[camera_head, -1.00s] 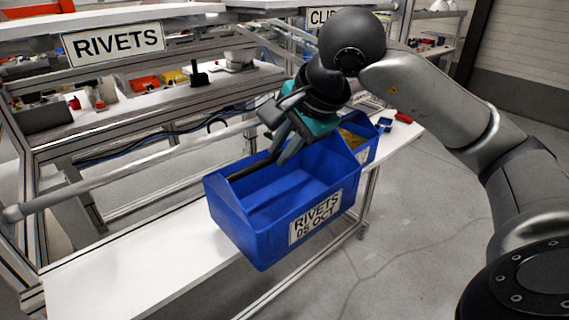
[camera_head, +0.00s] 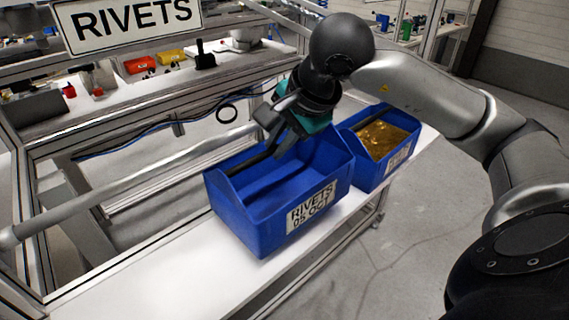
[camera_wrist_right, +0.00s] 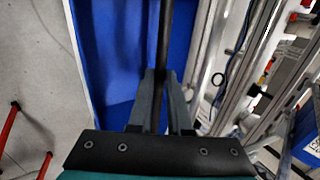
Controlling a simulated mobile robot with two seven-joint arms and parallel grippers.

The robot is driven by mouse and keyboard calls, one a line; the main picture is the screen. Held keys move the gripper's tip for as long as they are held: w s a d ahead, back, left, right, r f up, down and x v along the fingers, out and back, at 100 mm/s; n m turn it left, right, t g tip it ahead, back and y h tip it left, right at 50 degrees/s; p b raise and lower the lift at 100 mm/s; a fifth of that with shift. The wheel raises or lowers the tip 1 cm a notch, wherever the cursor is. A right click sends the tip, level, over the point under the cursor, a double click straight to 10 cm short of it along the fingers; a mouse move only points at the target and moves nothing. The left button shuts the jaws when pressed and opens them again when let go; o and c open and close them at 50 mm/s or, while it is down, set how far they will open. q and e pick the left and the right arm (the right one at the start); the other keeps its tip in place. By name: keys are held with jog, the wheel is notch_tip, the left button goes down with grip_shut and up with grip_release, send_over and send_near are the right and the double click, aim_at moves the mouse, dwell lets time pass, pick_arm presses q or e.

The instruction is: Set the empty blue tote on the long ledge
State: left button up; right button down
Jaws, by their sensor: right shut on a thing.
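The empty blue tote (camera_head: 240,222), labelled RIVETS 05 OCT, is over the white long ledge (camera_head: 150,282), slightly tilted in the head view. I cannot tell whether its bottom touches the ledge. My right gripper (camera_head: 278,142) is shut on the tote's dark bar handle. In the right wrist view the fingers (camera_wrist_right: 160,100) close around this bar (camera_wrist_right: 165,35), with the tote's blue inside (camera_wrist_right: 110,60) beside it. My left gripper is not in view.
A second blue tote (camera_head: 372,178) with gold-coloured parts stands on the ledge just right of the held tote. A grey rail (camera_head: 120,188) runs behind the ledge. A RIVETS sign (camera_head: 128,20) hangs above. The ledge's left part is bare.

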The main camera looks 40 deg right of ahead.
notch_tip(320, 180, down, 5)
jog(key=shift+w+r+b, duration=0.1)
jog(key=shift+b, duration=0.3)
jog(key=c, duration=0.8)
grip_release()
jog(key=shift+c, duration=0.2)
